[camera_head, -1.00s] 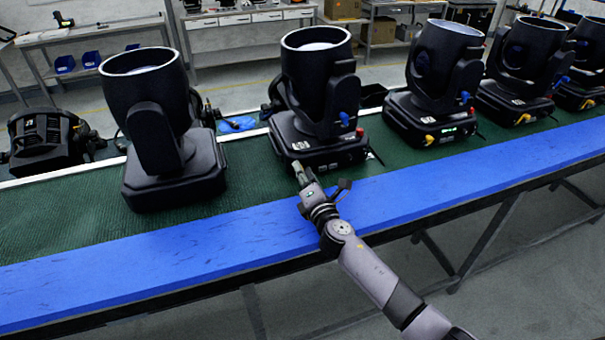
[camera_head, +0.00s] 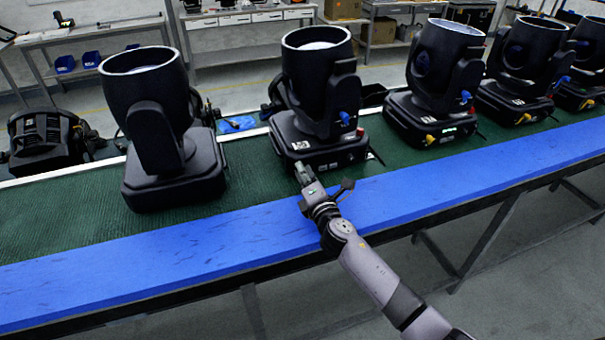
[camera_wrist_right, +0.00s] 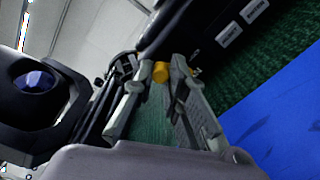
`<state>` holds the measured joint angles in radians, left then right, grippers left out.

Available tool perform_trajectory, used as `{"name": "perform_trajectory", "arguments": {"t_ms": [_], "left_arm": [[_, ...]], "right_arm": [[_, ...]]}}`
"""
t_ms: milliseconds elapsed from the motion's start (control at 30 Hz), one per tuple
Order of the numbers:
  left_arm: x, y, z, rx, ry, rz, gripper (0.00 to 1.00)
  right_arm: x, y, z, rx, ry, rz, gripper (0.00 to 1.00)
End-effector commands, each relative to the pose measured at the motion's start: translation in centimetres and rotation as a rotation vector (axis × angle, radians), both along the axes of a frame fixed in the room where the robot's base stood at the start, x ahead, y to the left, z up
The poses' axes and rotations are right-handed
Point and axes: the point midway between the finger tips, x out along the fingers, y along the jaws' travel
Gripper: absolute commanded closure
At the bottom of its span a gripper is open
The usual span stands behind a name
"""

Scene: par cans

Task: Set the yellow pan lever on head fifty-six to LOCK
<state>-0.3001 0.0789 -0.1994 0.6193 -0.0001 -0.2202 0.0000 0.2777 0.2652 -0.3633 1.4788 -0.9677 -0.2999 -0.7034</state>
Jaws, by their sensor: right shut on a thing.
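The moving head in front of my right arm (camera_head: 318,95) is black and upright on its base, second of the upright heads from the left; its number is not readable. My right gripper (camera_head: 301,170) is at the near left part of its base. In the right wrist view the yellow pan lever (camera_wrist_right: 161,72) sits between the fingertips of the right gripper (camera_wrist_right: 157,77), beside the dark base (camera_wrist_right: 190,22). The gripper is shut on the lever. In the head view the fingers hide the lever. LOCK markings cannot be made out. My left gripper is out of view.
Another upright head (camera_head: 150,120) stands to the left, and several more (camera_head: 440,80) stand to the right. The green bench mat (camera_head: 70,215) is clear at the front left, with a blue front edge strip (camera_head: 180,265).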

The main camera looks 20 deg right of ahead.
Motion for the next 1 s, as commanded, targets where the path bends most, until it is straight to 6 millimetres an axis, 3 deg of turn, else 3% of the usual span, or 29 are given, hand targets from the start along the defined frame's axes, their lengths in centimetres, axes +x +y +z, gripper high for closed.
{"name": "perform_trajectory", "arguments": {"t_ms": [1000], "left_arm": [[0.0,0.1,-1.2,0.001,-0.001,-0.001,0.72]], "right_arm": [[0.0,-2.7,-0.4,0.843,0.035,-0.005,1.0]]}}
